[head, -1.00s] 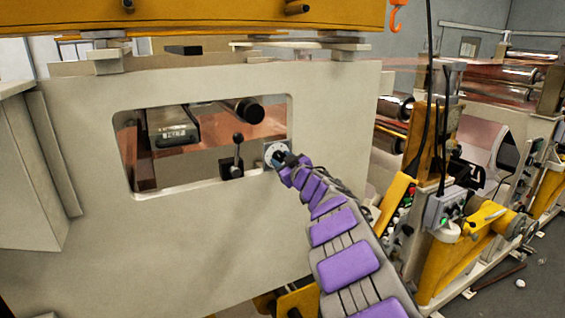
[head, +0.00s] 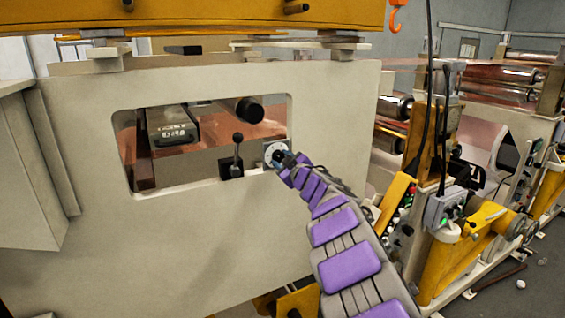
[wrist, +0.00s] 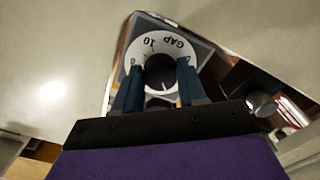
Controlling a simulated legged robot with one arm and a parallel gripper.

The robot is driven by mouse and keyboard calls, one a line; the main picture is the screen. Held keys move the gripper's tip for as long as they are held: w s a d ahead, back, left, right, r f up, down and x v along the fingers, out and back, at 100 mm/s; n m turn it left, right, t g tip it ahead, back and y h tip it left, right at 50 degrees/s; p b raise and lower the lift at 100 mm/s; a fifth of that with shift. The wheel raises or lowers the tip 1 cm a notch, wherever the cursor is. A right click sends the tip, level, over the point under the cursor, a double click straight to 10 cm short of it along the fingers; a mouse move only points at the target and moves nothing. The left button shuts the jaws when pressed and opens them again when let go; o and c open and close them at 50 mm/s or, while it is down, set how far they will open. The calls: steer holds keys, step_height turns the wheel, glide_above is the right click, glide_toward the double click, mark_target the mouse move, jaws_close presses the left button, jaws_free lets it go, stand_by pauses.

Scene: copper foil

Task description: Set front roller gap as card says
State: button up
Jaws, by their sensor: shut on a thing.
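The gap dial is a white disc with a black knob (wrist: 160,72), and its face reads "GAP" and "10" upside down in the wrist view. My gripper (wrist: 158,82) is shut on the black knob, with one blue finger on each side. A pale pointer line shows on the knob, toward the bottom of the picture. In the head view the dial (head: 275,150) sits at the lower right corner of the window in the beige side frame, and my gripper (head: 281,157) reaches it from the lower right. I see no card that I can read.
A black lever with a ball top (head: 237,150) stands just left of the dial. A grey box with a small display (head: 173,132) is inside the window, its digits too small to read. A control box (head: 442,207) and yellow machine parts stand at right.

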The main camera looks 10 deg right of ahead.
steer(key=shift+f+n+b, duration=0.15)
steer(key=shift+n+b, duration=0.4)
steer(key=shift+n, duration=0.9)
steer(key=shift+f+n+b, duration=0.15)
steer(key=shift+n+b, duration=0.4)
steer(key=shift+n, duration=0.9)
steer(key=shift+n+b, duration=1.2)
steer(key=shift+n, duration=1.6)
steer(key=o, duration=0.8)
steer(key=shift+o, duration=1.3)
steer(key=shift+w+r, duration=0.1)
steer(key=shift+r, duration=0.15)
steer(key=shift+s, duration=0.25)
steer(key=b+v, duration=0.2)
steer(key=v, duration=1.5)
